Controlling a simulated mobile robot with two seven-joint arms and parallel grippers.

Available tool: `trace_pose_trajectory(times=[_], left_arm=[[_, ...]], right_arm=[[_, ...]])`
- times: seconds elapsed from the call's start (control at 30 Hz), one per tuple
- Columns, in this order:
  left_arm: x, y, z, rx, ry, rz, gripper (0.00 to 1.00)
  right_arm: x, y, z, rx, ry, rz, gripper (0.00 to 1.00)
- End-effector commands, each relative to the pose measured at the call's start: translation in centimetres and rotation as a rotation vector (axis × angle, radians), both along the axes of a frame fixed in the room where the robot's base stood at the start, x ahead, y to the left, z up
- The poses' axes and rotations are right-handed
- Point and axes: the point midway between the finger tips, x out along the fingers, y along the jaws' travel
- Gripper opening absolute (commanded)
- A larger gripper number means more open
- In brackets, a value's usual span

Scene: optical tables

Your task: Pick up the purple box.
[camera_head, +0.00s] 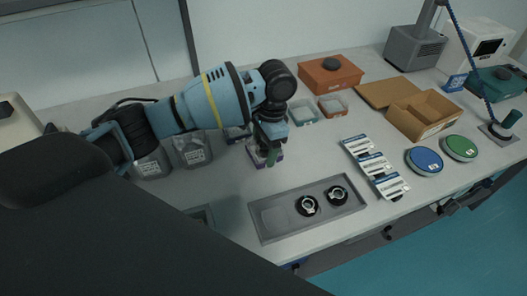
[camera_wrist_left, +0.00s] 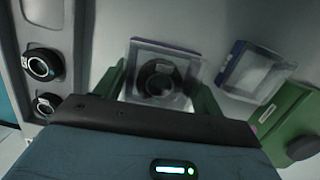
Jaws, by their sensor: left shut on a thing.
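The purple box (camera_head: 257,161) is a small clear-walled box with a purple edge, mostly hidden under my left gripper (camera_head: 269,156) in the head view. In the left wrist view, the open box (camera_wrist_left: 143,55) lies between the two green fingers, with a dark round thing inside it. My left gripper is shut on this box, a finger on each side. It is at or close to the table top; I cannot tell whether it touches. My right gripper is not in view.
A blue-edged box (camera_wrist_left: 233,55) stands close beside the held box. A grey tray (camera_head: 262,232) with two black round parts lies in front. Teal (camera_head: 303,117) and red (camera_head: 332,114) open boxes stand to the right. White labelled packs (camera_head: 374,166) lie farther right.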

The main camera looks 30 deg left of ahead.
Motion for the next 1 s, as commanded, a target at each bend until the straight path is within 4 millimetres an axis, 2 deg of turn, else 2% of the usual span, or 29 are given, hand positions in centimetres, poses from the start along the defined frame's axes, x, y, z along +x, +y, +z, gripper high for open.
trace_pose_trajectory(times=[0.23, 0.7, 0.83, 1.0], left_arm=[[-1.4, -2.6, 0.5, -0.002, -0.002, -0.003, 0.45], [-6.5, -11.6, 1.5, -0.002, -0.002, -0.004, 0.45], [-7.2, -13.0, 1.6, -0.002, -0.003, -0.001, 0.45], [-7.8, -13.8, 1.6, -0.001, -0.002, 0.000, 0.45]], right_arm=[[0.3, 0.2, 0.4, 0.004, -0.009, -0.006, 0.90], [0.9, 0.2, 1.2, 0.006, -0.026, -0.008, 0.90], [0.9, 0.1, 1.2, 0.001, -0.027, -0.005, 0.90], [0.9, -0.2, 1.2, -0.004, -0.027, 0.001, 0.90]])
